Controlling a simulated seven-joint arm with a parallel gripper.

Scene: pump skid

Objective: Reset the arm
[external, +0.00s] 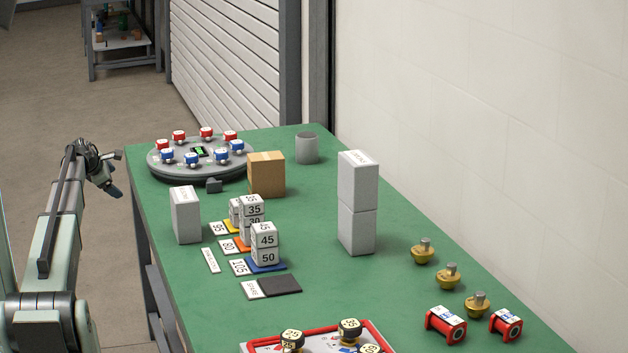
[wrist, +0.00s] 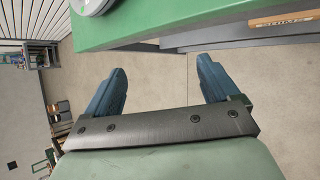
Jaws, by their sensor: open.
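My arm (external: 62,235) rises at the left of the external view, beside the green table and clear of it. My gripper (external: 117,188) hangs off the table's left edge, near the round grey turntable. In the wrist view my gripper (wrist: 160,85) has two blue fingers set wide apart with only floor between them. It is open and empty. The green table (external: 330,300) also shows along the top of the wrist view (wrist: 150,22).
The round turntable (external: 170,173) carries several red and blue pieces. Numbered blocks (external: 265,247), a cardboard box (external: 266,174), grey boxes (external: 357,203), a grey cup (external: 307,148), brass parts (external: 448,276) and a red-edged tray (external: 375,330) stand on the table. Floor left of the table is free.

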